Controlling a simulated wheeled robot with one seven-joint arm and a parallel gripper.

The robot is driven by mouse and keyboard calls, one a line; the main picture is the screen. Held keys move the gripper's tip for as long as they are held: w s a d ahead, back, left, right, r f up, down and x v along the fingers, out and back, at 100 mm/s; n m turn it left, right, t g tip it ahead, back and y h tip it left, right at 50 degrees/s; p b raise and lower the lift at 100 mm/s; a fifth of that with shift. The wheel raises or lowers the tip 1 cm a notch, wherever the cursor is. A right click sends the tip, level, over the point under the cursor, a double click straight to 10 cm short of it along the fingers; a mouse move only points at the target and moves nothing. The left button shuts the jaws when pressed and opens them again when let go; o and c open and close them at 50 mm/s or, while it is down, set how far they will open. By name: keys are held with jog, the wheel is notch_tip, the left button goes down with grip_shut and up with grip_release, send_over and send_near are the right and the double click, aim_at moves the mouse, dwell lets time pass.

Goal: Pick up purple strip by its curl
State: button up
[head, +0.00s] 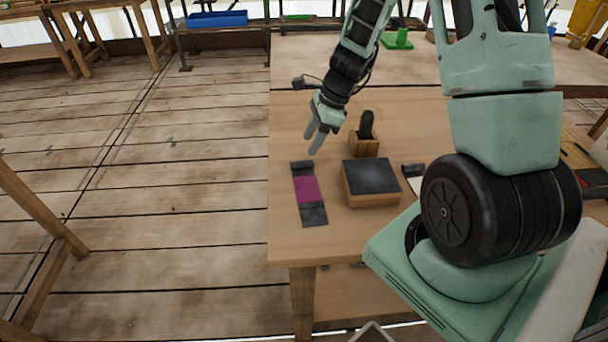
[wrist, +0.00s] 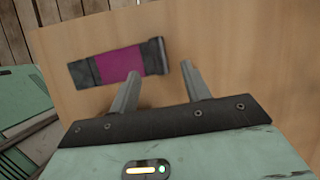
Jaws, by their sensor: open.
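The purple strip (head: 307,190) lies flat on the left part of the wooden table, with dark grey sections at both ends. In the wrist view the strip (wrist: 121,64) lies across the upper left, and its dark right end (wrist: 158,57) looks raised like a curl. My gripper (head: 317,141) is above the table, just beyond the strip's far end in the head view. In the wrist view its two fingers (wrist: 158,84) are apart with nothing between them, near the curled end. I cannot tell the exact height of the fingertips over the table.
A wooden block with a dark top (head: 372,180) stands right of the strip. Behind it a small wooden holder (head: 364,143) holds an upright black piece (head: 366,123). A small dark item (head: 413,170) lies further right. The table's left edge is close to the strip.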

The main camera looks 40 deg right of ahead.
aim_at(302, 161)
jog(key=shift+x, duration=3.1)
jog(key=shift+s, duration=0.15)
grip_shut()
